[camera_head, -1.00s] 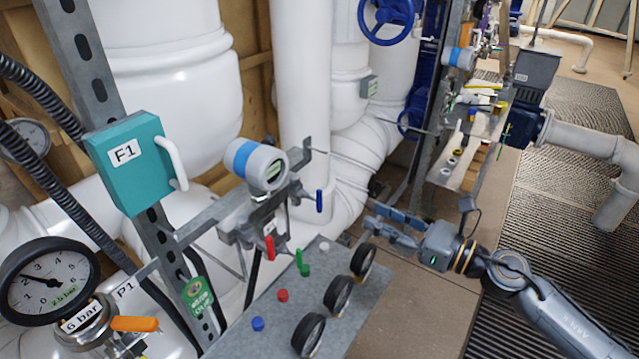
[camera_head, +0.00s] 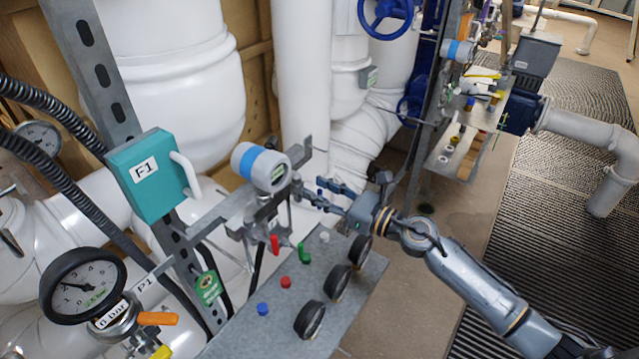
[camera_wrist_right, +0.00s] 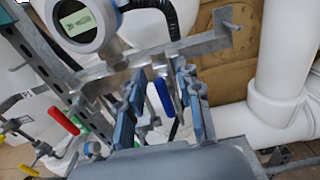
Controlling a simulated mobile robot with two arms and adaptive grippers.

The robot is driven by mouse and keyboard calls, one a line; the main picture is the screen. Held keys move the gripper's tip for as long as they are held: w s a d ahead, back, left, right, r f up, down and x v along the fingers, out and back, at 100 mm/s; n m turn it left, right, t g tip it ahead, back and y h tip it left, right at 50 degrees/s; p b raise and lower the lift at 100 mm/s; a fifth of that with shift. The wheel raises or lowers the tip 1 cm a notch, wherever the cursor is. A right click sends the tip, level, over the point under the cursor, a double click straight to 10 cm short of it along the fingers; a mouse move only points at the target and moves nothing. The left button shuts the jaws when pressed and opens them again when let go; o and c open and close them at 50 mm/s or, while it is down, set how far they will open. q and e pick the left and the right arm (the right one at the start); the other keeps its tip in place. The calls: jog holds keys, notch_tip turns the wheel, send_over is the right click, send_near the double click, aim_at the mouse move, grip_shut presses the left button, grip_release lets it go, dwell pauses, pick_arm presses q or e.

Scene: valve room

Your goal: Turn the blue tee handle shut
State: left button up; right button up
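The blue handle (camera_wrist_right: 164,97) hangs near upright on the grey manifold bracket. In the right wrist view it stands between the two fingers of my right gripper (camera_wrist_right: 158,78), with gaps visible on both sides. My right gripper (camera_head: 320,190) is open and has its fingertips around the blue handle in the head view, where they partly hide it. My left gripper is in neither view.
A gauge transmitter (camera_head: 261,166) sits above the manifold. A grey plate (camera_head: 245,332) with coloured buttons and black knobs (camera_head: 310,319) lies below my right gripper. A white pipe (camera_head: 303,75) rises behind. A teal box (camera_head: 150,180) stands left. Floor (camera_head: 408,270) is free at right.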

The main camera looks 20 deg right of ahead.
jog(key=shift+w+a, duration=0.2)
grip_shut()
